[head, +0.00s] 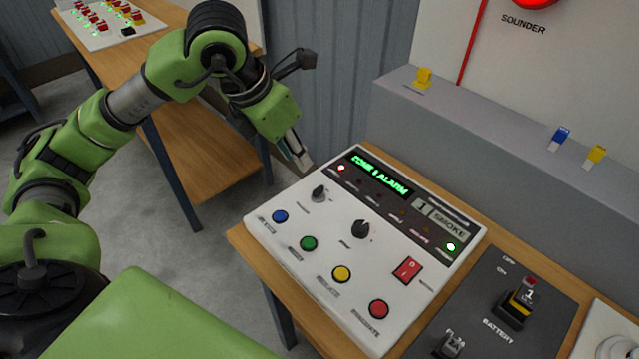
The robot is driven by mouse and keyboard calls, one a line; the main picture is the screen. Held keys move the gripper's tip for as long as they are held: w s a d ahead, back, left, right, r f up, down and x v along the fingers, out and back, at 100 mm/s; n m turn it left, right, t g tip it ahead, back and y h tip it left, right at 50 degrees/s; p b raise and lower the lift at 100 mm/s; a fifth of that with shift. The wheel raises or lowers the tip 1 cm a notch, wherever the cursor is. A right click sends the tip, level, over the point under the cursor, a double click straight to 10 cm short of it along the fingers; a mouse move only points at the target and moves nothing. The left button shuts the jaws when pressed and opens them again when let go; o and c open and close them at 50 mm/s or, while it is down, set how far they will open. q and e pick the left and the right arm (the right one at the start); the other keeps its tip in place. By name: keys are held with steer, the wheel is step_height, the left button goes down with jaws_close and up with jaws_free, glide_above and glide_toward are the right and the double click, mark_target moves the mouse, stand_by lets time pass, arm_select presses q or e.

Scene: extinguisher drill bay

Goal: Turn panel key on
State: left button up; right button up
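The white control panel (292,234) lies on a wooden table, with a lit green "ZONE 1 ALARM" display (380,176). It has a small grey key-like switch (320,193) at its upper left and a larger black knob (361,230) near the middle. Their labels are too blurred to read, so I cannot tell for sure which is the key or how it is set. My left gripper (298,152) hangs just beyond the panel's upper left edge, apart from both controls. I cannot tell how its fingers stand. My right gripper is out of view.
Blue, green, yellow and red buttons line the panel's front, with a red rocker switch (407,270) at right. A dark battery box (498,315) stands to the right. A grey ledge (480,122) with coloured tags runs behind. Another wooden table (205,150) stands at left.

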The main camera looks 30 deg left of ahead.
mark_target(316, 189)
arm_select(q)
steer(key=p+x, duration=0.2)
steer(key=x, duration=1.1)
steer(key=shift+d+f, duration=0.15)
steer(key=shift+f, duration=0.05)
jaws_close()
